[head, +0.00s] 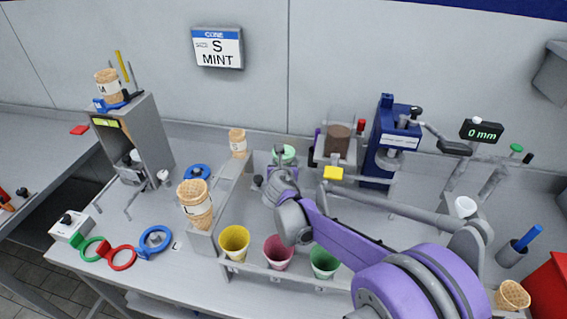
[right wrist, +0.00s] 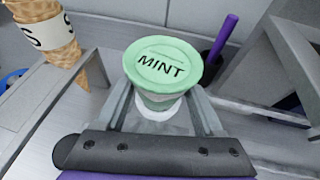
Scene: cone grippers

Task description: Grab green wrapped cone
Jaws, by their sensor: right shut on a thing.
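My right gripper (right wrist: 165,115) is shut on a round green thing with a lid marked MINT (right wrist: 165,65). The fingers sit on either side of its paler body below the lid. In the head view its green top (head: 285,152) shows just beyond my right gripper (head: 281,165). A green-wrapped cone or cup (head: 324,262) stands at the right end of the front rack, beside a pink one (head: 278,252) and a yellow one (head: 234,243). My purple right arm passes close above the green one. My left gripper is not in view.
Stacked waffle cones with a white band (head: 196,204) stand at the rack's left corner. A smaller banded cone (head: 238,142) is behind. A sign reads S MINT (head: 217,48).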

